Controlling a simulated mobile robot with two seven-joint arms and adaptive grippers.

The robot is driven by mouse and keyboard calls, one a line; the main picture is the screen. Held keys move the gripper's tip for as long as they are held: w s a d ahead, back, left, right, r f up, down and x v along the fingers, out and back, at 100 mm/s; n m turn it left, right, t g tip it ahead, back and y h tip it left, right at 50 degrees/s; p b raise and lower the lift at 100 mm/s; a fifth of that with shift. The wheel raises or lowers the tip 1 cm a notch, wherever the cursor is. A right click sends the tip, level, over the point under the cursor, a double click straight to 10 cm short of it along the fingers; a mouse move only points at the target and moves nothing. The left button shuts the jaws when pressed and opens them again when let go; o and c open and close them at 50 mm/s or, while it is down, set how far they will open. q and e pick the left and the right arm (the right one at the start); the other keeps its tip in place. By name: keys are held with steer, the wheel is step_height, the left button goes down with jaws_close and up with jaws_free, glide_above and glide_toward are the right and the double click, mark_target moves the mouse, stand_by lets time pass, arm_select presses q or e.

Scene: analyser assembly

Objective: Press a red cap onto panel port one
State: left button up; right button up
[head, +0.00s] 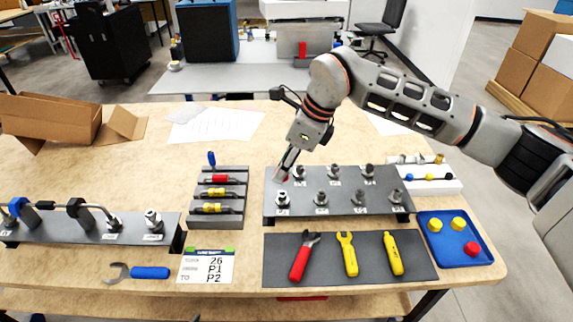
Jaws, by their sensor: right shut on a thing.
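The dark grey panel (340,207) stands on the wooden table, with two rows of metal ports and small white labels. My right gripper (284,172) comes down from above at the panel's back left corner. It is shut on a small red cap (281,175), mostly hidden by the fingers. The cap is at the back row's left end; the port there is hidden, and I cannot tell whether the cap touches it. Another red cap (472,249) lies in the blue tray (449,258) with yellow caps (459,224). My left gripper is not in view.
A tube assembly (90,232) sits far left. The table's back middle is mostly clear.

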mark_target(285, 195)
steer(key=shift+f+b, duration=0.9)
steer(key=shift+f, duration=1.6)
steer(key=shift+d+f, duration=0.1)
steer(key=shift+f, duration=0.05)
steer(key=shift+f, duration=0.4)
steer(key=shift+f+b, duration=0.35)
steer(key=shift+f, duration=0.5)
steer(key=o, duration=0.8)
steer(key=shift+r, duration=0.1)
